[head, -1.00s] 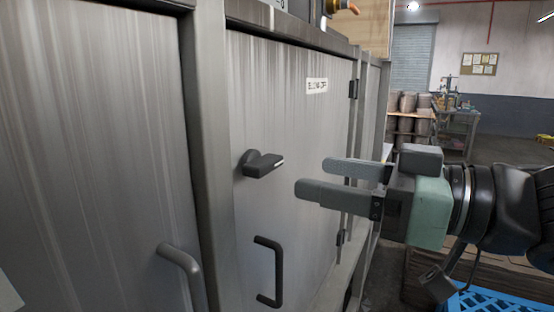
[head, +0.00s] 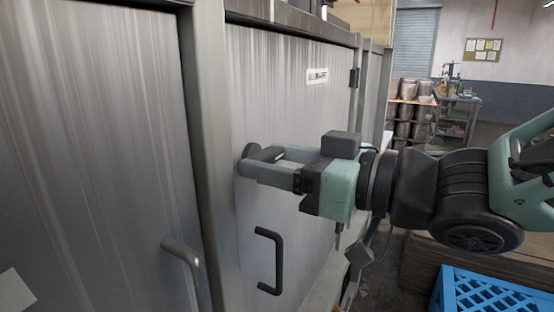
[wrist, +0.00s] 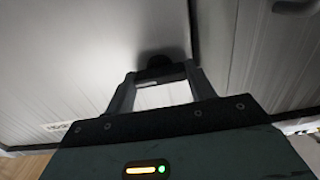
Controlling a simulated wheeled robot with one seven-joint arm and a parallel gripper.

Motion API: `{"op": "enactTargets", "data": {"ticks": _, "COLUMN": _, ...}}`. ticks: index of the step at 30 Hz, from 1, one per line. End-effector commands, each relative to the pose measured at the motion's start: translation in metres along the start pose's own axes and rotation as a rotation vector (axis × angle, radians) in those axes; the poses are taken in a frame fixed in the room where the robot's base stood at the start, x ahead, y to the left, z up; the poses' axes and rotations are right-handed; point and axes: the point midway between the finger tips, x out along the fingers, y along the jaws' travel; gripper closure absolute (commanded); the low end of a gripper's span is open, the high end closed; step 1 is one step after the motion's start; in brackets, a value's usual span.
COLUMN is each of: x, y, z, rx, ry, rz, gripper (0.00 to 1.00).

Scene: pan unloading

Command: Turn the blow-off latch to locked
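The blow-off latch (head: 266,154) is a dark lever on a round pivot, mounted on the grey metal door (head: 290,100). Its lever sticks out to the right, roughly level. My gripper (head: 256,163) is at the latch, with its fingers spread on either side of the lever. In the wrist view the latch (wrist: 156,64) shows as a dark shape at the fingertips of my gripper (wrist: 160,72), with a gap between the fingers. The near finger partly hides the lever, so contact is unclear. A small label (head: 317,76) is higher on the door, its text unreadable.
A dark door handle (head: 268,260) is below the latch. Another grey panel with a handle (head: 184,255) stands left of the frame post (head: 208,150). A blue crate (head: 485,292) is at lower right. A workbench (head: 455,120) and metal drums stand farther back.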

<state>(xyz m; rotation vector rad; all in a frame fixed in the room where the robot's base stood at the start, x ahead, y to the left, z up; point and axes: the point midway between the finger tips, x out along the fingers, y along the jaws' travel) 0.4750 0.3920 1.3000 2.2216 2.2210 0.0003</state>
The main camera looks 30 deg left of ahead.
Motion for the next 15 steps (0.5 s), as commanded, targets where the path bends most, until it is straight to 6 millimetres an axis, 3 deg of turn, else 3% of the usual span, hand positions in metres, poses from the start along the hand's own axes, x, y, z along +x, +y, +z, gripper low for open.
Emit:
{"op": "enactTargets", "data": {"ticks": 8, "x": -0.0004, "y": 0.0002, "z": 0.0013, "rx": -0.027, "ry": 0.0, "rz": 0.0, "gripper": 0.68}}
{"op": "enactTargets", "data": {"ticks": 15, "x": -0.0004, "y": 0.0005, "z": 0.0033, "rx": -0.149, "ry": 0.003, "rz": 0.001, "gripper": 0.68}}
